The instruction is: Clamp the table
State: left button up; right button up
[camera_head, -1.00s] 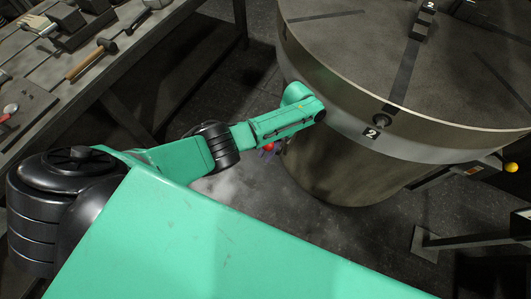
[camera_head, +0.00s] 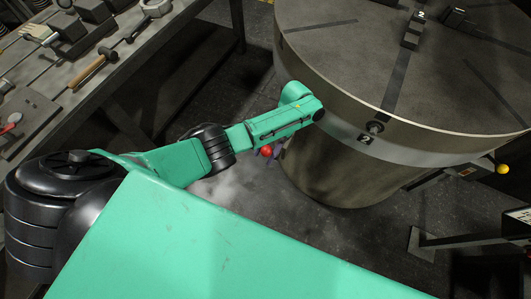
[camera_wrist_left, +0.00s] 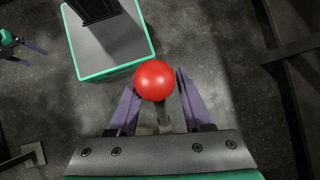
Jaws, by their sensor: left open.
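The big round metal table (camera_head: 340,70) stands at the upper right of the head view, with radial slots and a plate marked 2 on its rim. A red ball knob (camera_head: 266,151) shows low beside its drum. In the left wrist view the red ball (camera_wrist_left: 155,80) sits between the two purple fingers of my left gripper (camera_wrist_left: 156,84), with a dark stem below it. The fingers are open, and I cannot tell whether they touch the ball. In the head view my left forearm largely hides this gripper. My right gripper (camera_wrist_left: 24,50) is small at the wrist view's left edge, fingers apart.
A workbench (camera_head: 140,75) with a hammer (camera_head: 92,70) and other tools is at the upper left. A yellow knob (camera_head: 502,169) sticks out below the table rim at right. A dark metal stand (camera_head: 425,242) is at lower right. The floor under my arm is clear.

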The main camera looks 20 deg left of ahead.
pick_arm(q)
notch_tip(320, 180, up, 16)
jog(key=p, duration=1.3)
jog(key=shift+r, duration=0.2)
jog(key=shift+c, duration=0.2)
